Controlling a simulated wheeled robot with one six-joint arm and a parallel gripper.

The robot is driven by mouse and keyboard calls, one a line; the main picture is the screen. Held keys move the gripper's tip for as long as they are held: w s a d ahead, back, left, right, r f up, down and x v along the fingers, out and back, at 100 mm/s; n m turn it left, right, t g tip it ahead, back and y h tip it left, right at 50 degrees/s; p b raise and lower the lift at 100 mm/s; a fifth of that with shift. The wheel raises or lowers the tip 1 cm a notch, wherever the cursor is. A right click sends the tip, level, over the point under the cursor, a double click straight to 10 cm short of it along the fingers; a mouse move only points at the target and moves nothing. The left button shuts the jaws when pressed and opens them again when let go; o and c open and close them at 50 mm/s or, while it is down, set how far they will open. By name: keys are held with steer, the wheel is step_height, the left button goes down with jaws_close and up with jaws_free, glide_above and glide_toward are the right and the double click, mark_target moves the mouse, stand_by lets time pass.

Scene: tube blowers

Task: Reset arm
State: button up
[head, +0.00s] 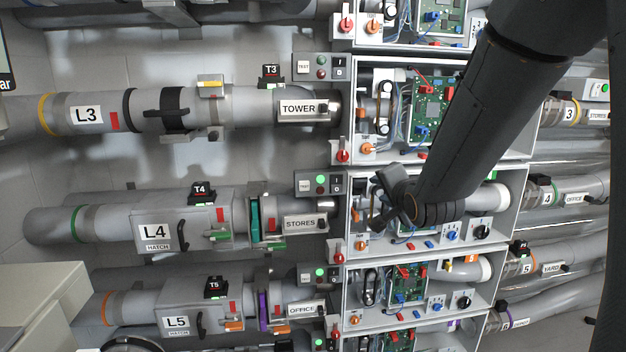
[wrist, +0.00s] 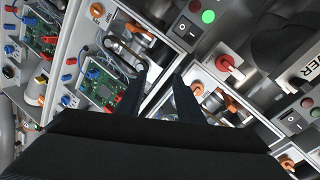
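My arm (head: 485,115) reaches down from the upper right in the head view. My gripper (head: 392,205) is in front of the control box of the L4 row and hides part of it. In the wrist view my gripper (wrist: 160,78) shows two dark fingers with a clear gap between them, open and empty. Behind the fingers are open white boxes (wrist: 68,85) with green circuit boards (wrist: 40,28). Whether the fingers touch a box cannot be told.
Pipes L3 (head: 87,114), L4 (head: 155,232) and L5 (head: 176,322) run left of the boxes. Small switch panels (head: 318,183) with green lights sit beside the boxes, and a red handle (wrist: 228,65) is near my fingers. A beige cabinet (head: 45,300) stands at lower left.

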steer(key=s+f+n+g, duration=0.6)
steer(key=s+f+g, duration=0.1)
steer(key=s+f, duration=0.5)
steer(key=s+a+f+n+g, duration=0.1)
steer(key=s+f+n+g, duration=0.2)
steer(key=s, duration=0.6)
steer(key=s+a+f+n+g, duration=0.2)
steer(key=s+f+n+g, duration=0.1)
steer(key=s, duration=0.6)
steer(key=shift+s+f+g+h, duration=0.2)
steer(key=shift+f+g+h, duration=0.15)
steer(key=shift+g, duration=0.25)
